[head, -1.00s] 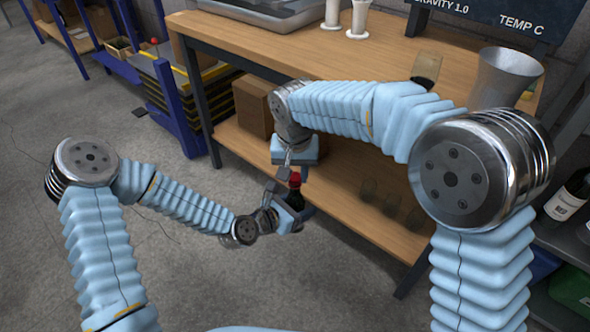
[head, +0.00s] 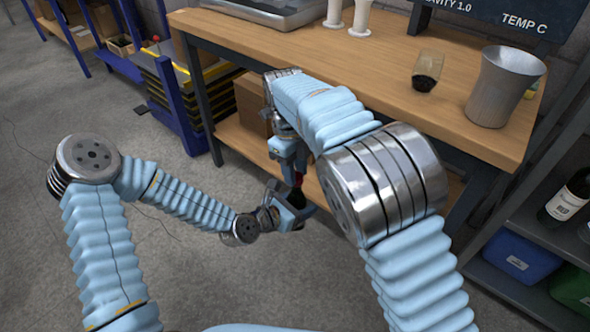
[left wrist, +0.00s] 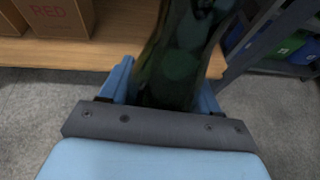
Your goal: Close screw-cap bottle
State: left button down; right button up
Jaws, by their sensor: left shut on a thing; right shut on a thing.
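My left gripper (head: 292,212) is shut on a dark bottle (head: 298,197), which stands roughly upright in front of the bench. In the left wrist view the dark green glass of the bottle (left wrist: 180,55) rises between the two blue fingers; its top is out of that picture. My right gripper (head: 294,165) is directly above the bottle and shut on the red cap (head: 298,180) at the neck. Only a sliver of the cap shows below its fingers. How the cap sits on the thread is hidden.
A shelf with a wine bottle (head: 568,198) and a blue bin (head: 520,255) is at the right.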

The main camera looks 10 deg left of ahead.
jog(key=m, duration=0.6)
jog(key=shift+d+f+m+g, duration=0.15)
jog(key=shift+f+m+g, duration=0.15)
jog(key=shift+m, duration=0.1)
jog(key=m, duration=0.2)
jog(key=shift+d+f+m+y, duration=0.25)
jog(key=shift+d+m+y, duration=0.05)
jog(key=shift+a+r+m, duration=0.25)
jog(key=shift+r+m, duration=0.25)
jog(key=o, duration=1)
